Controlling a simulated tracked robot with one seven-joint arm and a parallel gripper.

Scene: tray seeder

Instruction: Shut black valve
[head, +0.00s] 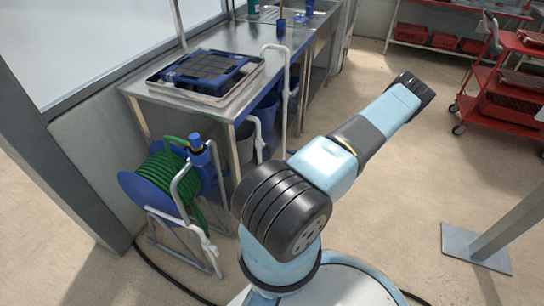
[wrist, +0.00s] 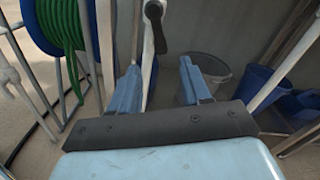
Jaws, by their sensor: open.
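The black valve (wrist: 155,27) is at the top middle of the wrist view, a dark lever hanging down from a round hub beside a pale upright pipe (wrist: 149,80). My gripper (wrist: 160,76) is open, with one blue finger at the left and one at the right. The valve shows above the gap between the fingertips, farther off, and nothing is held. I cannot pick out the valve or my gripper in the head view; my arm covers part of that picture.
A hose reel (head: 150,187) with green hose stands left of my arm. A steel bench (head: 222,101) carries a blue-edged tray (head: 158,80). A grey bucket (wrist: 213,72) and blue bins (wrist: 262,85) lie to the right in the wrist view. A red cart (head: 506,83) stands far right.

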